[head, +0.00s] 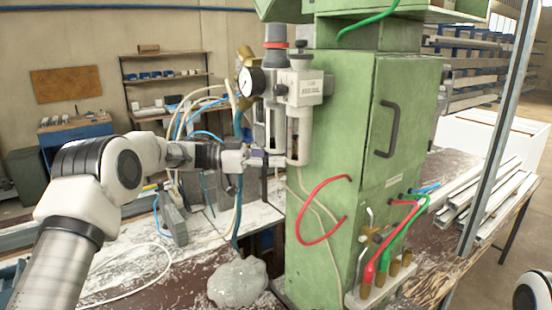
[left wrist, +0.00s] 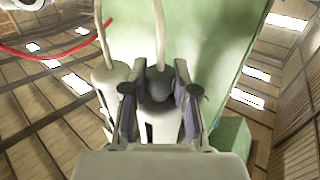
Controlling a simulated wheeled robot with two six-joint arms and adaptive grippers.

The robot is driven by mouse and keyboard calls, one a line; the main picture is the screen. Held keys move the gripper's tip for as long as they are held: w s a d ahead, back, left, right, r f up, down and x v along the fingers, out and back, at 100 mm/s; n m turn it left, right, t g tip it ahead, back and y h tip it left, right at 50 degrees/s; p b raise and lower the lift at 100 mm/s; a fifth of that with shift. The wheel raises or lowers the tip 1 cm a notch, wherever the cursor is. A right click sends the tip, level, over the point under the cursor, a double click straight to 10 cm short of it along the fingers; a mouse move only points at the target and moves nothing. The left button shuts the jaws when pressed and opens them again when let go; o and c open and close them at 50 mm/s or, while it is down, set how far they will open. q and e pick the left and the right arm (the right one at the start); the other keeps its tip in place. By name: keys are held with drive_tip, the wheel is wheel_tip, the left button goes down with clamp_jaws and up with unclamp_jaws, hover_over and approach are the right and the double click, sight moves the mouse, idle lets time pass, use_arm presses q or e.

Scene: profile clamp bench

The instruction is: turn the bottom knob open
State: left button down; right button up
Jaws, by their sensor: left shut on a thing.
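The filter-regulator unit, with two clear-and-grey bowls (head: 300,135), is mounted on the left side of the green cabinet. The bottom knob (left wrist: 157,88) is small and dark, with a pale hose running from it, in the left wrist view. My left gripper (head: 268,160) is at the underside of the left bowl in the head view. In the left wrist view its two purple-padded fingers (left wrist: 160,105) stand on either side of the knob and are shut on it. The head view hides the knob behind the fingers. My right gripper is out of view.
A pressure gauge (head: 251,81) sits on the unit's left. The green cabinet (head: 345,190) stands close on the right, with a red hose loop (head: 301,211) on its side.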

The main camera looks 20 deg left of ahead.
use_arm(q)
drive_tip(key=shift+f+m+g+h, duration=0.1)
drive_tip(key=shift+m+g+h, duration=0.2)
drive_tip(key=shift+m+g, duration=1.1)
drive_tip(key=shift+g, duration=0.6)
drive_tip(key=c, duration=0.9)
unclamp_jaws()
drive_tip(key=shift+n+t, duration=0.3)
